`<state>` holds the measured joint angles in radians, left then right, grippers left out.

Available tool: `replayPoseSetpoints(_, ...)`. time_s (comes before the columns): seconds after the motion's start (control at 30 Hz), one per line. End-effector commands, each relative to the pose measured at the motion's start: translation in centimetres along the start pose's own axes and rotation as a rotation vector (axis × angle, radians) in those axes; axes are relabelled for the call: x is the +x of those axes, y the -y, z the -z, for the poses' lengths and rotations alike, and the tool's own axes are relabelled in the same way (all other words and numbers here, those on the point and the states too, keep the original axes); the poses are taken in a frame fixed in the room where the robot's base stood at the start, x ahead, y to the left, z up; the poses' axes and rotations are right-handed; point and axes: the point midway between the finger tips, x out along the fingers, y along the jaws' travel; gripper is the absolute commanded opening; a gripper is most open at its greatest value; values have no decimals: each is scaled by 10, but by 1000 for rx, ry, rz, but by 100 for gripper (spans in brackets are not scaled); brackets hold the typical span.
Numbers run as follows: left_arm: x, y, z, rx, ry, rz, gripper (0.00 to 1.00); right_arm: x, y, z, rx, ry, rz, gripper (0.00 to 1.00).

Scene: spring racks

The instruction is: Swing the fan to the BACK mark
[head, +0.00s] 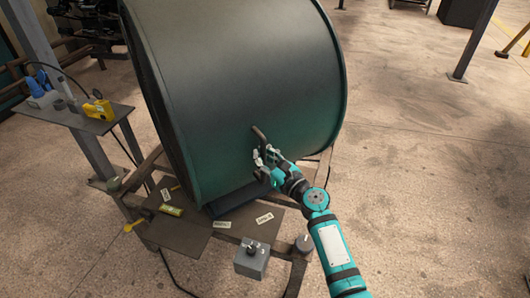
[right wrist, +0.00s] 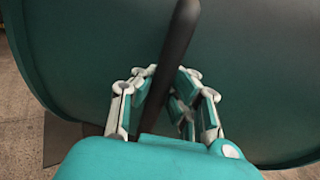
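The fan (head: 235,85) is a large dark green drum on a brown stand. It fills the upper middle of the head view and most of the right wrist view (right wrist: 85,60). A dark bar handle (head: 259,134) stands out from its side, and it runs between my fingers in the right wrist view (right wrist: 180,35). My right gripper (head: 266,156) is at the handle, its fingers close on both sides of the bar. Small label plates (head: 264,218) lie on the stand below the drum. Their lettering is too small to read. My left gripper is out of view.
A grey control box (head: 252,259) with a knob stands at the front of the stand. A side shelf (head: 75,117) at left holds a yellow device (head: 98,109) and blue tools. A post (head: 474,42) stands at the back right. The floor at right is clear.

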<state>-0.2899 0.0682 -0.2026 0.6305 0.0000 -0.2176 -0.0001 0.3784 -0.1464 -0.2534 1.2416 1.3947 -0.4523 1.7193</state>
Motion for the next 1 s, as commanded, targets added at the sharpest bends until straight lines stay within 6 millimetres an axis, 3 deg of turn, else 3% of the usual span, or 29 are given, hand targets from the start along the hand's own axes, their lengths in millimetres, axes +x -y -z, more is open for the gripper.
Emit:
replayPoseSetpoints(0.03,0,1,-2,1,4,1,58,-3,-2,12,-1,-19,-6,0)
replayPoseSetpoints(0.3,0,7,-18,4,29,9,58,-4,-3,12,-1,-21,-7,0)
replayPoseSetpoints(0.5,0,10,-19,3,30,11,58,-3,-3,11,1,-17,-5,26)
replayPoseSetpoints(0.83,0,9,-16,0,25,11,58,-5,-2,6,2,-9,-3,27)
replayPoseSetpoints(1.0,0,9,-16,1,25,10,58,-27,-2,7,1,-10,-2,27)
